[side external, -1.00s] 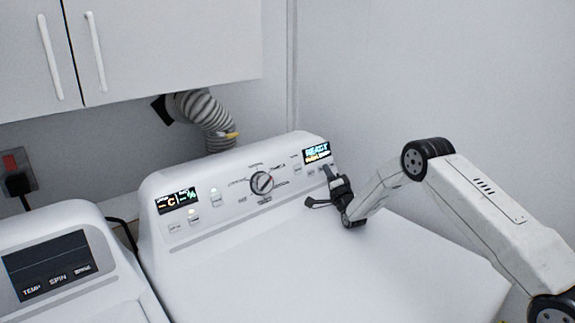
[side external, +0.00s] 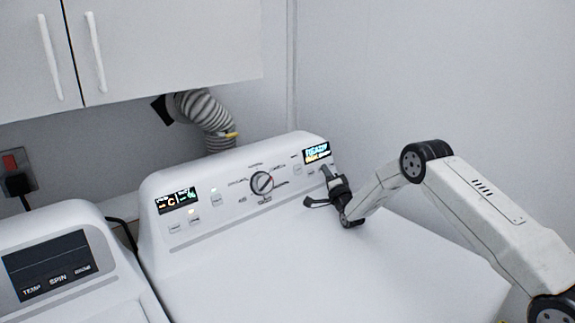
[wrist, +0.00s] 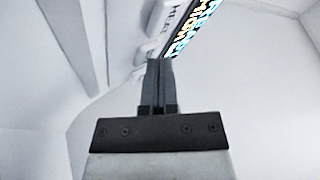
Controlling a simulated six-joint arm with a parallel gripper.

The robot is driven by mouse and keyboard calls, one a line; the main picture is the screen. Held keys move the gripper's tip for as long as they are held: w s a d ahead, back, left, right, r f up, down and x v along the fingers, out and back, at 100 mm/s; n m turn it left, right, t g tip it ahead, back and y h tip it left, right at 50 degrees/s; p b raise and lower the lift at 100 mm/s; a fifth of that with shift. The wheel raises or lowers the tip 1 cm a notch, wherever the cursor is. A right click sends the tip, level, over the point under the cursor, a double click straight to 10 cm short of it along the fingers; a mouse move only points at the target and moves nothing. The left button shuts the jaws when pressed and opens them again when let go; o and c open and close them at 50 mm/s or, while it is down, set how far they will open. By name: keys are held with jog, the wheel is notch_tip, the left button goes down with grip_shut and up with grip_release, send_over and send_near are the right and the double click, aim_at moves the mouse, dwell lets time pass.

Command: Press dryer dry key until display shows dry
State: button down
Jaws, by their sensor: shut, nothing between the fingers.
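The white dryer (side external: 330,260) has a raised control panel along its back. Its right display (side external: 317,153) is lit with cyan text that looks like "READY" over a yellow line; it also shows in part in the wrist view (wrist: 192,30). Small white keys (side external: 311,171) sit below and beside that display. My gripper (side external: 325,170) is shut and empty, with its tips at the panel just under the right display. In the wrist view the closed fingers (wrist: 158,65) point at a white key beside the display.
A dial (side external: 262,183) sits mid-panel, and a second lit display (side external: 177,201) is at the panel's left. A washer (side external: 50,275) stands at left. Cabinets (side external: 160,45) and a vent hose (side external: 205,112) are above and behind. The dryer top is clear.

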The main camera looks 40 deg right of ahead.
jog(key=shift+s, duration=0.1)
dwell(0.6)
jog(key=shift+s+r, duration=0.25)
jog(key=shift+s, duration=0.35)
jog(key=shift+s, duration=0.1)
jog(key=shift+s+r, duration=0.3)
jog(key=shift+s, duration=0.45)
jog(key=shift+s+r, duration=0.25)
jog(key=shift+s, duration=0.5)
jog(key=shift+s+r, duration=0.3)
jog(key=shift+s, duration=0.45)
jog(key=shift+a, duration=0.1)
